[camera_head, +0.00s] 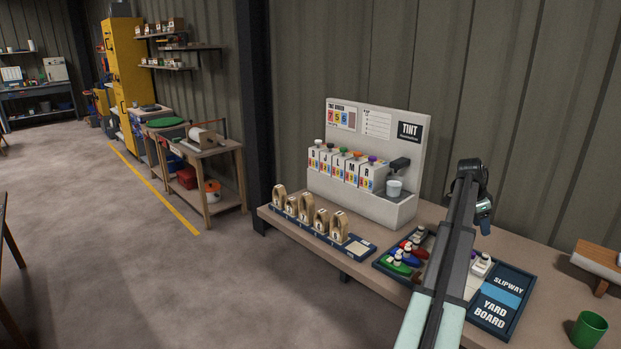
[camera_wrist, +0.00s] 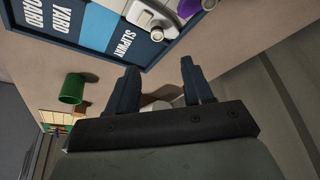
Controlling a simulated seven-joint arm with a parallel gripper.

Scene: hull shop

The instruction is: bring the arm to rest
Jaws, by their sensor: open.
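My arm reaches up from the bottom of the head view, over the workbench (camera_head: 440,212). My gripper shows in the wrist view (camera_wrist: 160,88) with its two dark fingers apart and nothing between them. In the head view the arm's end is above the blue yard board (camera_head: 492,325), and the fingers are mostly hidden there. In the wrist view the yard board (camera_wrist: 92,62) lies beyond the fingers, with a gap between. The arm covers part of the board.
Small boats (camera_head: 401,257) stand on the board. A white tint machine (camera_head: 412,140) stands behind, with a row of wooden pieces (camera_head: 320,220) before it. A green cup (camera_head: 588,330) stands at the right, near a wooden block (camera_head: 598,258). The air above the bench front is free.

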